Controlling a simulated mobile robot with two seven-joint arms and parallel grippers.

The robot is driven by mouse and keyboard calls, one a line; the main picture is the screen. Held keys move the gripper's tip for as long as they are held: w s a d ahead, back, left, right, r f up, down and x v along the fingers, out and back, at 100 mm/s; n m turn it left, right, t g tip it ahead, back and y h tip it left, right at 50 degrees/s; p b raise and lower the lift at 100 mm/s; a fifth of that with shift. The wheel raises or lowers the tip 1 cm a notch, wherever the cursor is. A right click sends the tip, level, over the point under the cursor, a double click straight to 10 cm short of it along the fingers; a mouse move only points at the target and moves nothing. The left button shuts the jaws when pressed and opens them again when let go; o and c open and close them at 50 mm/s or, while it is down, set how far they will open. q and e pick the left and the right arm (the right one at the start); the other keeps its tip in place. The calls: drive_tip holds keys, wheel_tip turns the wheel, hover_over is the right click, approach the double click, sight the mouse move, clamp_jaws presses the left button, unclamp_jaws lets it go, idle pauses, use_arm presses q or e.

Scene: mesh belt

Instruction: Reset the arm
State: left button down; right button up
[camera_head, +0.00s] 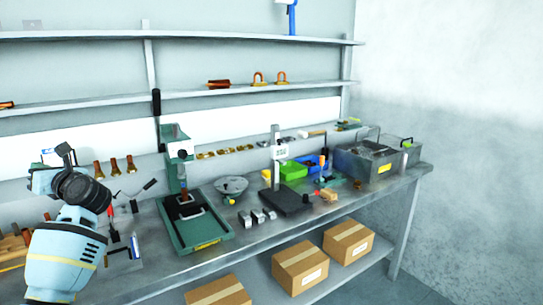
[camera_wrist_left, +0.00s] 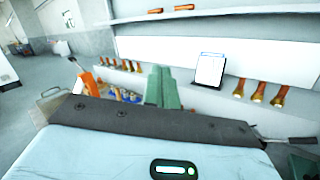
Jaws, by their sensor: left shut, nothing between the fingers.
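My left arm comes in from the lower left of the head view, light blue with a dark grey wrist joint. Its gripper (camera_head: 66,153) is raised over the left part of the workbench (camera_head: 258,237), close to the back panel. The gripper is shut and holds nothing. Its fingertips are small and partly hidden in the head view. The left wrist view shows a light blue body of mine with a dark edge, facing the shelf wall. My right gripper is in neither view.
A green press (camera_head: 206,233) stands right of my arm. Copper fittings (camera_head: 114,167) stand behind my arm. Cardboard boxes (camera_head: 300,267) sit on the lower shelf. The air above the bench's middle is clear.

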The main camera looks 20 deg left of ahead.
use_arm(q)
drive_tip(key=w+d+f+n+t+h, duration=0.2)
drive_tip(key=d+f+n+t+h, duration=1.7)
drive_tip(key=d+f+n, duration=0.85)
drive_tip(key=s+d+f+m+g+h, duration=0.5)
drive_tip(key=s+d+f, duration=0.4)
drive_tip(key=s+f, duration=0.4)
drive_tip(key=s+d+f+m+g+y, duration=0.1)
drive_tip(key=s+d+f+m+g, duration=0.1)
drive_tip(key=s+f+m+g, duration=0.5)
drive_tip(key=s+d+f+g+y, duration=0.15)
drive_tip(key=s+f, duration=0.35)
drive_tip(key=s, duration=0.7)
drive_tip(key=w+d+n+t, duration=0.1)
drive_tip(key=d+n, duration=0.4)
drive_tip(key=d, duration=0.5)
drive_tip(key=shift+w+d+r+p, duration=0.15)
drive_tip(key=shift+d+r+p, duration=0.1)
drive_tip(key=shift+d+p, duration=0.15)
